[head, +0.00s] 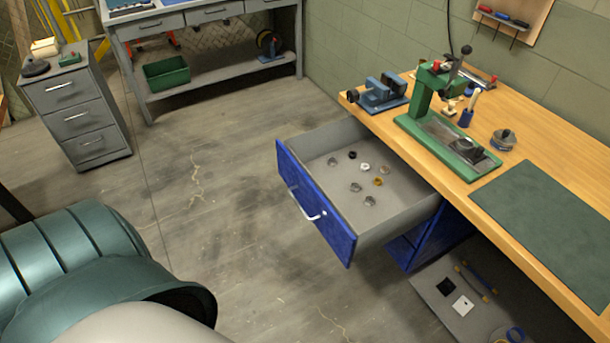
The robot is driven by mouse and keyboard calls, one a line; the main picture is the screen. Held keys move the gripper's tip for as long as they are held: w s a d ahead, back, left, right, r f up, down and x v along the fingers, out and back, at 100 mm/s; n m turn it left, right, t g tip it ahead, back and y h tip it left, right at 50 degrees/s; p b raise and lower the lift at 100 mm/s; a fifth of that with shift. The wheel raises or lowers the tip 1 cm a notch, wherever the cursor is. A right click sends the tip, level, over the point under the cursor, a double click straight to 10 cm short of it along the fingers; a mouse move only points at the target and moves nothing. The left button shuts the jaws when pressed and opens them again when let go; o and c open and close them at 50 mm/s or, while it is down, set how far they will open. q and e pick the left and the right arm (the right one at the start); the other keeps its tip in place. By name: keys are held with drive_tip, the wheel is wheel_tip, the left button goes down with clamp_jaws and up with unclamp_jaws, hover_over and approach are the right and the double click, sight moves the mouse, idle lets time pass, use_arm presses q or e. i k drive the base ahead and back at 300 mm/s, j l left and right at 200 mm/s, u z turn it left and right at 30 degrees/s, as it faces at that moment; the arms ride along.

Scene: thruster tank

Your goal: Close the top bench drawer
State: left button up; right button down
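The top bench drawer (315,205) is pulled far out from under the wooden bench. It has a blue front with a pale bar handle (308,207) and a grey inside. Several small round parts, grey, black, white and amber, lie on the drawer floor. Below it the blue cabinet (418,245) shows under the bench edge. Neither of my grippers is in the head view, so nothing of mine is seen touching the drawer.
The wooden bench (555,143) carries a green press (430,105), a blue vise (380,93) and a dark green mat (550,215). A low shelf (430,290) holds small items. A teal ribbed cylinder (70,260) fills the lower left. Floor before the drawer is clear.

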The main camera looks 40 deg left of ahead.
sight(353, 229)
drive_tip(key=i+l, duration=0.1)
drive_tip(key=i, duration=0.3)
drive_tip(key=i+l, duration=0.15)
drive_tip(key=i, duration=0.3)
drive_tip(key=u, duration=1.75)
